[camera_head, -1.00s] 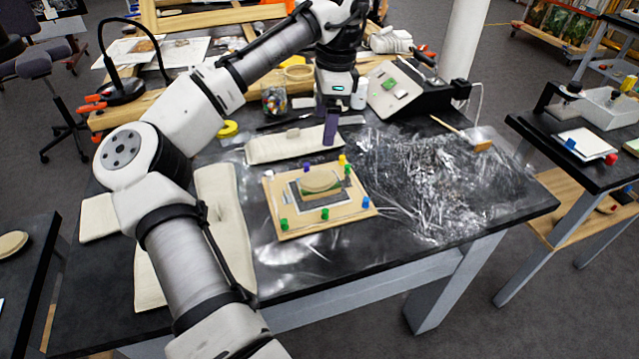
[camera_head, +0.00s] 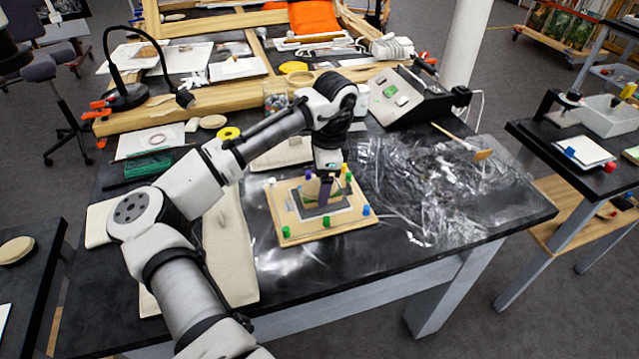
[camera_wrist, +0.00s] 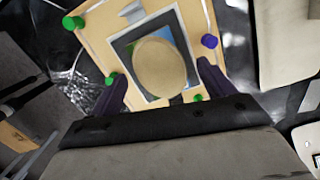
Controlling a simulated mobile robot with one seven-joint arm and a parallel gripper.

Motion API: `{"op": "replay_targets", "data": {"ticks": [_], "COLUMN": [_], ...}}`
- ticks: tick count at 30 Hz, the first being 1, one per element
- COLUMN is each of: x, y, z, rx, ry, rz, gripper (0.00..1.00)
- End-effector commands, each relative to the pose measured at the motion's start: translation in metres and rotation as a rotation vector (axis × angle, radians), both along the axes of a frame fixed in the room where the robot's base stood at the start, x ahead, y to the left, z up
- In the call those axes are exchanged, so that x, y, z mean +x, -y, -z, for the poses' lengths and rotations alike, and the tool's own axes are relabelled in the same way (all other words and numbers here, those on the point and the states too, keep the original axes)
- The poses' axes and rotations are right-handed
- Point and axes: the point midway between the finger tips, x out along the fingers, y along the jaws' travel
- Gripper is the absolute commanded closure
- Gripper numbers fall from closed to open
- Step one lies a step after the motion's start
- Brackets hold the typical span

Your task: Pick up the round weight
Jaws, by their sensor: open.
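The round weight (camera_wrist: 158,68) is a tan disc lying on a small picture with a grey border in the middle of a wooden board (camera_head: 287,221). The weight (camera_head: 311,187) is partly hidden by my fingers in the head view. My gripper (camera_head: 324,188) points down over the board, close to the weight. In the wrist view my gripper (camera_wrist: 161,90) is open, with one dark purple finger to each side of the weight's near edge. I cannot tell whether either finger touches it.
Several coloured pegs, such as a green one (camera_head: 286,232) and a blue one (camera_head: 366,210), stand around the board's edges. Crumpled clear film (camera_head: 430,190) covers the table to the right. A pale padded cushion (camera_head: 228,245) lies to the left.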

Motion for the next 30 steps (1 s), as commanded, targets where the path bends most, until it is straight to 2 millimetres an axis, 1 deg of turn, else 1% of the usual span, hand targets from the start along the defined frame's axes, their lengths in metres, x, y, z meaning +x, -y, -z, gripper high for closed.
{"op": "replay_targets", "data": {"ticks": [3,8,11,21,22,30], "x": [-0.0003,-0.0002,-0.0002,-0.0002,0.0,0.0002], "y": [-0.0005,-0.0005,-0.0005,-0.0005,-0.0005,-0.0004], "z": [0.0053,0.0057,0.0056,0.0054,0.0048,0.0034], "rx": [-0.001,-0.001,-0.001,-0.001,-0.001,-0.001], "ry": [0.0,0.0,0.0,0.0,0.001,0.002], "rz": [0.001,0.001,0.001,0.001,0.001,0.001], "gripper": [0.19,0.19,0.29,0.74,0.76,0.76]}}
